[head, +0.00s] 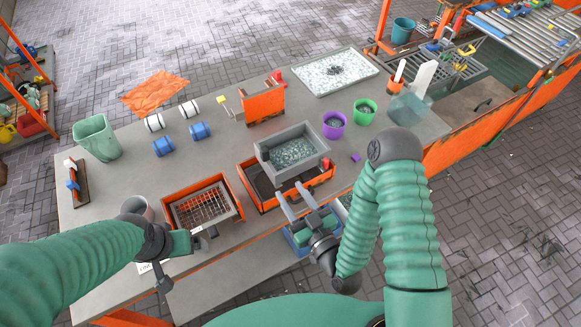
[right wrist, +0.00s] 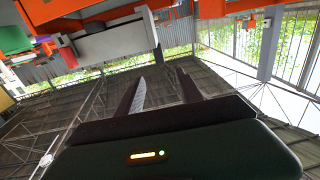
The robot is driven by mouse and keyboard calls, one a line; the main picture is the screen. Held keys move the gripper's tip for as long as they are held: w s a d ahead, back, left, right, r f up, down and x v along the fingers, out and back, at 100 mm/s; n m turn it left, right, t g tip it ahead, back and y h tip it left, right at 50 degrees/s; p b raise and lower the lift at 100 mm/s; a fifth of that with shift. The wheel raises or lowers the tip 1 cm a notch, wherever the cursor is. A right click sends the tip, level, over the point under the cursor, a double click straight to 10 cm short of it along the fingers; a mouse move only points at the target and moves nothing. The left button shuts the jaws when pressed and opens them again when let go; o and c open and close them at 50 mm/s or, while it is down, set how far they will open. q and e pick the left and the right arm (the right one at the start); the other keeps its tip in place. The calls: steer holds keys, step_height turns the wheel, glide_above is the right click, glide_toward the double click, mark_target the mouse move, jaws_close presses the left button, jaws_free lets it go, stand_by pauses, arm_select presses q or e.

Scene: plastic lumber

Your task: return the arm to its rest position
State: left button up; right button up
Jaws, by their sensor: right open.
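My right arm (head: 405,220) comes in from the lower right, bent, in the head view. My right gripper (head: 290,191) is open and empty, with its two fingers pointing toward the orange-edged tray at the table's front edge. In the right wrist view my right gripper (right wrist: 161,80) shows two dark fingers apart with nothing between them. My left arm (head: 75,262) comes in from the left. My left gripper (head: 207,231) is by the front of the orange wire basket; whether its jaws are open is unclear.
A grey bin (head: 292,153) sits in the orange-edged tray (head: 262,200). The orange wire basket (head: 236,205) is left of it. Purple (head: 334,121) and green (head: 365,108) pots stand behind.

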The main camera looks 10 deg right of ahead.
steer(key=w+d+f+n+g+h+b, duration=0.1)
steer(key=w+d+f+n+g+h, duration=0.2)
steer(key=f+g, duration=0.35)
steer(key=s+d+r+m+g+h, duration=0.1)
steer(key=s+d+r+m+g, duration=0.2)
steer(key=s, duration=0.3)
steer(key=s+d+r+m+g+h+b, duration=0.1)
steer(key=s+d+r+m+g, duration=0.2)
steer(key=s, duration=0.4)
steer(key=shift+d+r+m+g+h, duration=0.15)
steer(key=shift+d+m+g+h, duration=0.15)
steer(key=shift+d+g, duration=0.6)
steer(key=shift+a, duration=0.2)
